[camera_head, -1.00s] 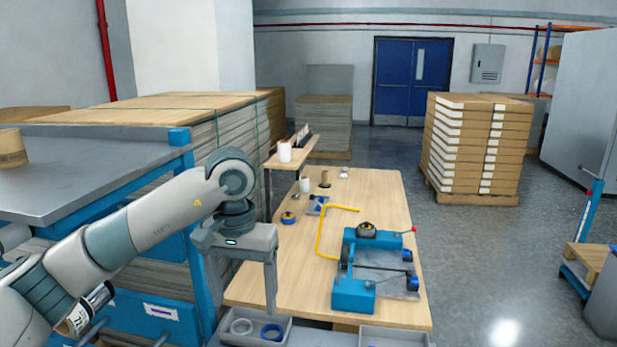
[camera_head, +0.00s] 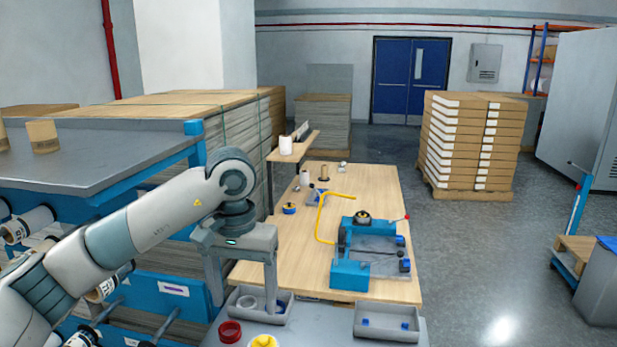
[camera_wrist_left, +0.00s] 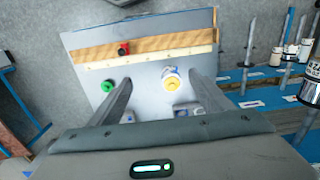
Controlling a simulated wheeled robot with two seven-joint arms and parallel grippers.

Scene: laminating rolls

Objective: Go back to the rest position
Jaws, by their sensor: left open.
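My right gripper is in neither view.
A wooden table (camera_head: 290,255) carries a blue laminating device (camera_head: 350,274). A red roll (camera_head: 230,332) and a yellow roll (camera_head: 263,341) sit on the grey surface in front. A blue-framed rack (camera_head: 90,165) stands at left.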

